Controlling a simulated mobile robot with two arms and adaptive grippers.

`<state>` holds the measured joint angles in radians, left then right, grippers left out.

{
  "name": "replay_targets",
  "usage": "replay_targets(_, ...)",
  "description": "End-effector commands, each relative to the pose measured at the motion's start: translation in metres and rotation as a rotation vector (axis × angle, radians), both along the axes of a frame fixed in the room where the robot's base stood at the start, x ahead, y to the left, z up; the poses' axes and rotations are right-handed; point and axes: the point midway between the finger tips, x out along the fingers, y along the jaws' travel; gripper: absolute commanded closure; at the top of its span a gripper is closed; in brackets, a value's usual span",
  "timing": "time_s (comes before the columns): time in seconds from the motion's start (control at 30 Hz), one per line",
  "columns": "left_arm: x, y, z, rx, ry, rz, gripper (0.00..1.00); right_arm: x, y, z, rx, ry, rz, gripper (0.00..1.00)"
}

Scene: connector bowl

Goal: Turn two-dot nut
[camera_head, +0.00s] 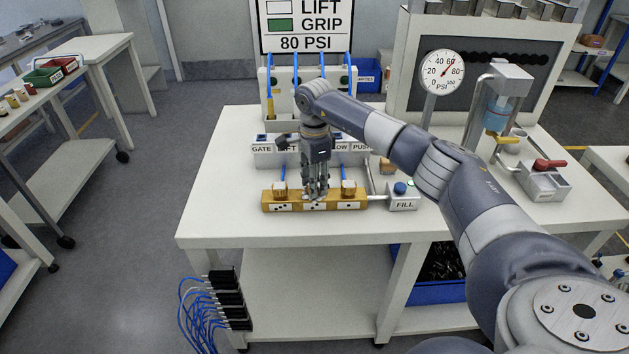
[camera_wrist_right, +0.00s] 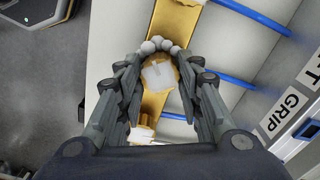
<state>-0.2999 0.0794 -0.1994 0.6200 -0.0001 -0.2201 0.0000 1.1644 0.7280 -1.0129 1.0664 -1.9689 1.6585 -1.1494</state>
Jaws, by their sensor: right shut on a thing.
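A yellow manifold block (camera_head: 270,206) lies along the front of the white table, with dot labels along its face. Its left brass nut (camera_head: 279,188) and right brass nut (camera_head: 348,187) stand free. The middle one, the two-dot nut (camera_wrist_right: 158,75), is mostly hidden by my right gripper (camera_head: 315,194) in the head view. In the wrist view the gripper's fingers lie on both sides of this pale-topped brass nut, shut on it, with the fingertips close together beyond it. Another nut (camera_wrist_right: 142,133) shows nearer the palm. My left gripper is not in view.
A FILL box (camera_head: 404,203) with a blue button stands right of the block. Behind are a labelled grey panel (camera_head: 265,155) and blue hoses (camera_wrist_right: 255,17). A gauge (camera_head: 441,72) and a red-handled device (camera_head: 543,178) stand at the right. The table's front left is clear.

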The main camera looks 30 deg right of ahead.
Motion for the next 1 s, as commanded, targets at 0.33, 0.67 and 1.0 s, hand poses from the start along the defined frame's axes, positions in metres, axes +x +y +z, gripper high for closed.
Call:
replay_targets(0.33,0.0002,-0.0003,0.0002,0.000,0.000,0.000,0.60,-0.0001,0.0001,-0.0001,0.000,0.001,-0.146,0.90)
replay_targets(0.67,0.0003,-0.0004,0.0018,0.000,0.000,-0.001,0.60,-0.0001,0.0004,0.0002,0.001,0.001,-0.444,0.90)
replay_targets(1.0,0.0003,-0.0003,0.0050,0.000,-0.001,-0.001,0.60,0.0000,0.0004,0.0006,0.001,0.000,-0.766,0.90)
